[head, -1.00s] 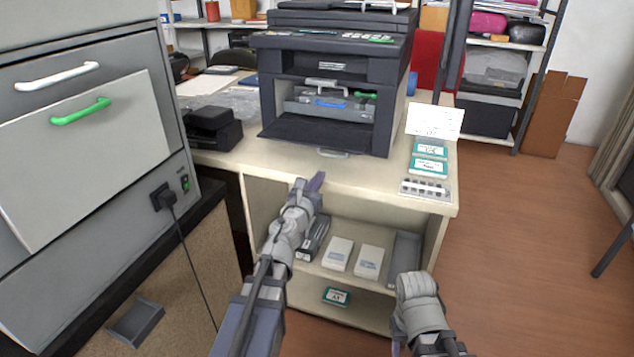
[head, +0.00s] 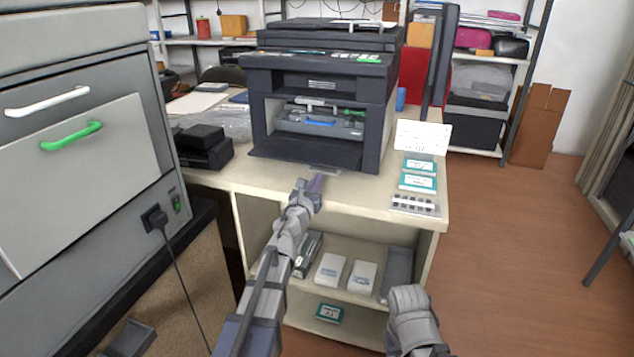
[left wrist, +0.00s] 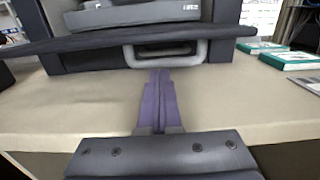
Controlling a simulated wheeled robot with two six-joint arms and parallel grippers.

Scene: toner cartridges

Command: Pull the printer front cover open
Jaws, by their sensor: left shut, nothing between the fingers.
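The dark printer (head: 378,110) stands on the cream counter with its front cover (head: 300,150) folded down and its inside showing. In the left wrist view the cover (left wrist: 90,41) is seen nearly edge-on, with its grey handle (left wrist: 201,52) under the front edge. My left gripper (head: 317,180) is shut and empty just in front of the handle. In the left wrist view its purple fingers (left wrist: 159,74) point at the middle of the handle; I cannot tell whether they touch it. My right arm shows at the lower right, but its fingers are not visible.
A black device (head: 202,146) stands left. A grey cabinet (head: 95,200) fills the left side. White boxes (head: 330,269) sit on the shelf below. The counter before the printer is clear.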

